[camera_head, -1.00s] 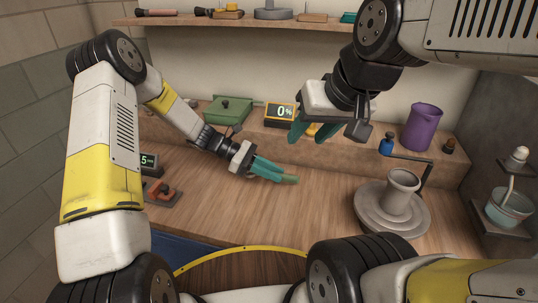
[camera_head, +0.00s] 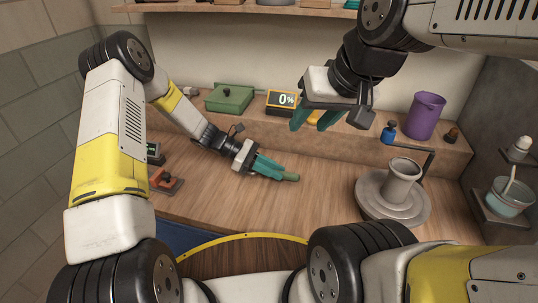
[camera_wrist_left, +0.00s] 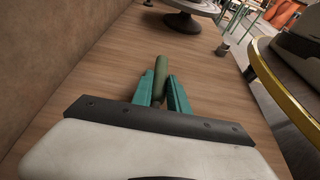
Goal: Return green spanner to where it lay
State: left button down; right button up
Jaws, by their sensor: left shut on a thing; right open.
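My left gripper (camera_head: 270,168) is low over the wooden worktop and shut on a green, rod-like thing, the green spanner (camera_head: 291,177). One end of the spanner sticks out past the teal fingertips; the rest is hidden between the fingers. In the left wrist view the spanner (camera_wrist_left: 160,72) stands out between the two fingers (camera_wrist_left: 164,95), and I cannot tell whether it touches the worktop. My right gripper (camera_head: 312,118) is open and empty in front of the back ledge, higher than the left one.
A pottery wheel with a grey clay pot (camera_head: 401,180) stands at the right. An orange-and-dark tool (camera_head: 163,181) lies left. The middle worktop (camera_head: 300,210) is clear.

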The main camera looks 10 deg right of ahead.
pick_arm(q)
jog(key=shift+f, duration=0.5)
jog(key=c, duration=0.7)
grip_release()
jog(key=shift+v, duration=2.95)
